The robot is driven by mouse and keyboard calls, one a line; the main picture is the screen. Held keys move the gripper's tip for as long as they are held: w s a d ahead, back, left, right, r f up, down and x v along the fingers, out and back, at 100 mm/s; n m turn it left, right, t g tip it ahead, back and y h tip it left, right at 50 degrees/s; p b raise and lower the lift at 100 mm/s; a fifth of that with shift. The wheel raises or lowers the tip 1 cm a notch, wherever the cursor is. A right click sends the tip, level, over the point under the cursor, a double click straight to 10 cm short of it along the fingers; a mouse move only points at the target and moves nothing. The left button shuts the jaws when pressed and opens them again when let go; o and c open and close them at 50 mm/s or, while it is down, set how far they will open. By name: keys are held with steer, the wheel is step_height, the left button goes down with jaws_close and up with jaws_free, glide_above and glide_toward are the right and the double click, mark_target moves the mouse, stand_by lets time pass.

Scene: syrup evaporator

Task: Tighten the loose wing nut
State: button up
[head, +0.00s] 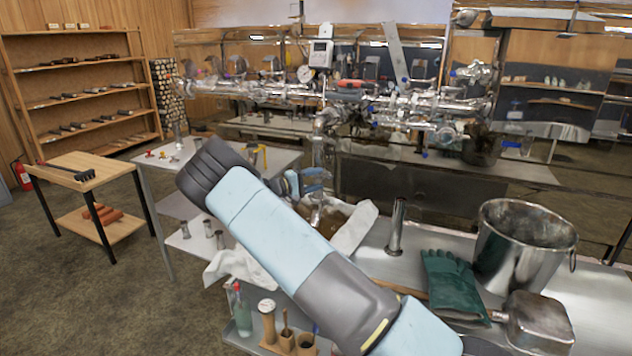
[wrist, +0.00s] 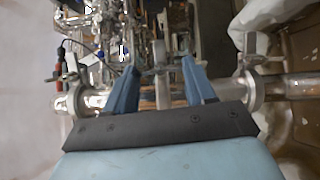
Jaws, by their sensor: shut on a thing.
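My gripper (wrist: 160,66) is at a steel pipe that crosses the wrist view. Its two blue fingers stand apart on either side of a narrow pale metal piece, which looks like the wing nut (wrist: 162,90), and are shut on it. The fingers hide part of the piece, and its thread and how tight it sits cannot be made out. In the head view my gripper (head: 306,182) is by the upright pipe (head: 318,150) below the evaporator piping; the wing nut is too small or hidden there.
Clamped joints flank my gripper in the wrist view, left (wrist: 72,100) and right (wrist: 250,90). A small wooden table (head: 85,170) stands left.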

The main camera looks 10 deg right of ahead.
steer(key=shift+s+f, duration=0.1)
steer(key=shift+f, duration=0.15)
steer(key=o, duration=1)
steer(key=shift+r, duration=0.1)
steer(key=shift+o, duration=0.2)
steer(key=v, duration=1.3)
steer(key=shift+a, duration=0.4)
